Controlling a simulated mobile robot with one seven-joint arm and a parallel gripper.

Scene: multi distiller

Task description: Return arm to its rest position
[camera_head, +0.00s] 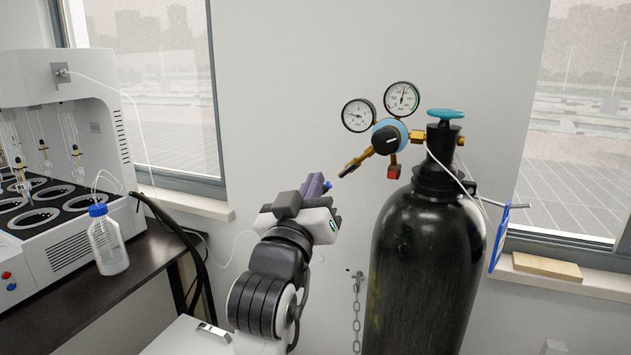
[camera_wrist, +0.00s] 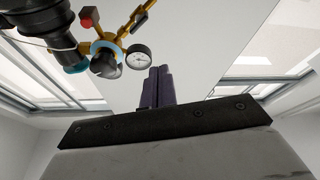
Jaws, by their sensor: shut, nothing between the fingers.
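My gripper (camera_head: 325,185) is in the middle of the head view, at the end of my raised arm. It is a little left of the gas cylinder's regulator and apart from it. In the wrist view its two purple fingers (camera_wrist: 158,88) lie together, shut with nothing between them. The black gas cylinder (camera_head: 425,265) stands to the right of my arm. Its regulator (camera_head: 390,137) has a blue body, brass fittings and two round gauges. The regulator also shows at the upper left of the wrist view (camera_wrist: 105,58), with the cylinder's dark neck beside it.
A dark bench (camera_head: 125,270) on the left carries the white distiller (camera_head: 55,235) and a blue-capped bottle (camera_head: 107,240). Black hoses (camera_head: 185,240) hang from the bench edge near my arm. A chain (camera_head: 356,310) hangs on the wall left of the cylinder. A wooden block (camera_head: 547,267) lies on the right windowsill.

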